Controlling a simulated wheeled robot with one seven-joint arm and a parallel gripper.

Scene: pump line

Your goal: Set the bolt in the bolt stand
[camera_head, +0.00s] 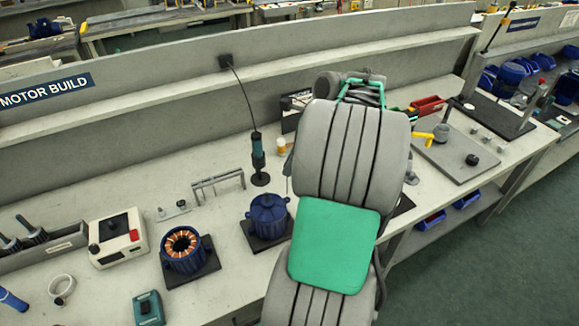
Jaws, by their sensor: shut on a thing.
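My arm, with its grey ribbed links and green panel, rises through the middle of the picture and covers much of the bench. My gripper's fingers are hidden behind it, so its grip cannot be seen. I cannot make out the bolt. I cannot single out the bolt stand either; it may be behind my arm or too small to tell. A small grey plate with short upright pieces (174,210) lies on the bench left of centre.
Blue motor housings (183,250) and (268,216) stand on dark mats. A hanging driver (258,158), a grey rack (217,184) and a white box (118,238) are nearby. A grey plate with a yellow-handled fixture (455,151) and a red bin (428,105) are right of my arm.

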